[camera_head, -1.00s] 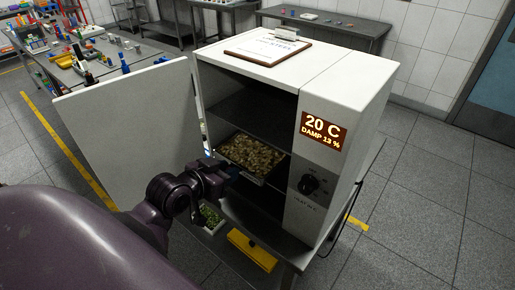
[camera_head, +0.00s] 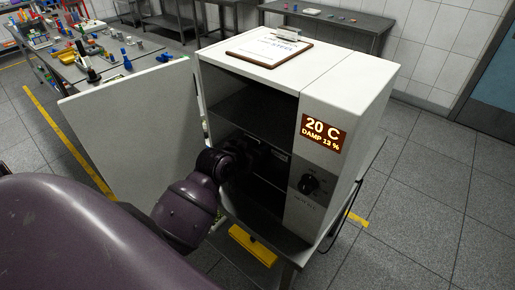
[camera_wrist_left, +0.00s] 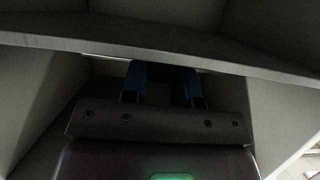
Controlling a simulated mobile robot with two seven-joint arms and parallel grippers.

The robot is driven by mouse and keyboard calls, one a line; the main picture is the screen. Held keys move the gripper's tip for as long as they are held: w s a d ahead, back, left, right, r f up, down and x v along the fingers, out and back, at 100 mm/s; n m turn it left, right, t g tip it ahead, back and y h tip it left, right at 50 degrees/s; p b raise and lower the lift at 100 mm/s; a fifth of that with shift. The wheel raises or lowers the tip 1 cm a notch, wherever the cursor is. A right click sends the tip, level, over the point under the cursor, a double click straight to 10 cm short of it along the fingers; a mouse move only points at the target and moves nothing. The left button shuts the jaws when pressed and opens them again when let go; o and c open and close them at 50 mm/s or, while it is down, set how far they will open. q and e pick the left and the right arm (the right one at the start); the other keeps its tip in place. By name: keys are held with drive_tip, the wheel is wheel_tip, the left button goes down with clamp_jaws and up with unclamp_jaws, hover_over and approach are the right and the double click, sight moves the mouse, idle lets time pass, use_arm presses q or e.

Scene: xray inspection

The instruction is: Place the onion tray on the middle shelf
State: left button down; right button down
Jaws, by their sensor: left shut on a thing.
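The white cabinet (camera_head: 345,95) stands open, its door (camera_head: 135,130) swung to the left. Dark shelves show inside it, with an upper shelf (camera_head: 255,112) above my arm. My left gripper (camera_head: 265,160) reaches into the opening below that upper shelf, and my arm covers much of the space. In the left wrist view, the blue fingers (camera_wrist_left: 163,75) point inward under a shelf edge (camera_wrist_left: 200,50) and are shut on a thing. The onion tray, held by this gripper earlier, is hidden in the head view now. Whether it touches a shelf cannot be told. My right gripper is out of view.
A clipboard (camera_head: 270,52) lies on top of the cabinet. A yellow object (camera_head: 253,245) lies below the opening. Cluttered tables (camera_head: 110,65) stand behind at the left.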

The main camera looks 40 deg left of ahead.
use_arm(q)
drive_tip(key=shift+s+r, duration=0.1)
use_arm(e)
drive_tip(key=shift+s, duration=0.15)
use_arm(q)
drive_tip(key=c, duration=0.9)
unclamp_jaws()
drive_tip(key=shift+f, duration=0.2)
drive_tip(key=shift+r, duration=0.15)
drive_tip(key=d+b+v, duration=0.1)
drive_tip(key=v, duration=1)
drive_tip(key=s+d+f, duration=0.1)
drive_tip(key=s+f, duration=0.2)
drive_tip(key=f, duration=0.4)
drive_tip(key=s+d+f+g, duration=0.1)
drive_tip(key=s+f, duration=0.3)
drive_tip(key=f, duration=0.4)
drive_tip(key=s+d+f+g+y, duration=0.1)
drive_tip(key=s+d+f, duration=0.2)
drive_tip(key=f, duration=0.5)
drive_tip(key=shift+s, duration=0.5)
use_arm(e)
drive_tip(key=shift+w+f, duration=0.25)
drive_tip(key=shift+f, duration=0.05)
